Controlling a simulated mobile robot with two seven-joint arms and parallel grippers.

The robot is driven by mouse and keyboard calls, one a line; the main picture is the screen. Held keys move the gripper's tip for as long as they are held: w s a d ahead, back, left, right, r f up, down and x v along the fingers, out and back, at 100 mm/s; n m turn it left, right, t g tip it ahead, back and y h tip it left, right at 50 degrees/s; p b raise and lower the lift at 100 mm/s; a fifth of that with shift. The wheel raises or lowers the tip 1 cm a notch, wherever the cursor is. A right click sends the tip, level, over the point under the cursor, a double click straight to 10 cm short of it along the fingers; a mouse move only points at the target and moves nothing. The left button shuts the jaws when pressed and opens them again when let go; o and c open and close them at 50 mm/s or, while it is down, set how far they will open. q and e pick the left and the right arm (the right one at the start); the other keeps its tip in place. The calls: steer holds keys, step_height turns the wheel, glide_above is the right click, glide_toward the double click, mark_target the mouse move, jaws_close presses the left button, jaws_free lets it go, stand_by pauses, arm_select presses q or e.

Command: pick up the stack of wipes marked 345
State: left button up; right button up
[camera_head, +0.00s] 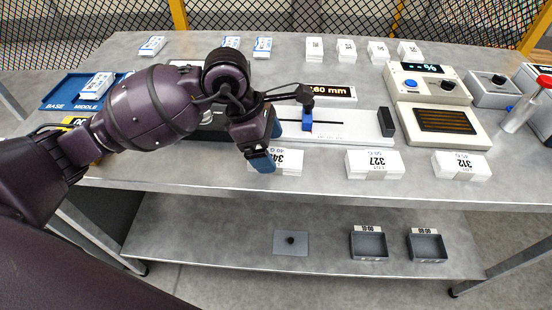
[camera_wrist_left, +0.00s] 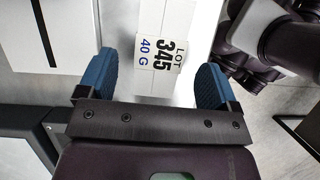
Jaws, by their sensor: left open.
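The stack of white wipes marked 345 (camera_head: 287,160) lies near the front edge of the grey bench, its left part hidden behind my left gripper. My left gripper (camera_head: 268,147) is open and reaches down at the left end of this stack. In the left wrist view, the 345 label (camera_wrist_left: 165,51) with LOT and 40 G faces the camera. There the stack shows between the two blue fingers of the open left gripper (camera_wrist_left: 155,66), with a gap on each side. I see no finger clearly touching it. My right gripper is not in view.
Stacks marked 327 (camera_head: 374,164) and 312 (camera_head: 461,165) lie to the right along the front edge. Behind are a white slide gauge (camera_head: 350,128), a scale (camera_head: 440,121) and a blue tray (camera_head: 58,92). Grey bins (camera_head: 369,245) stand on the lower shelf (camera_head: 210,252).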

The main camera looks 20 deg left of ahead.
mark_target(276, 161)
arm_select(q)
steer(key=shift+x, duration=1.35)
steer(key=c, duration=1)
steer(key=shift+r, duration=0.1)
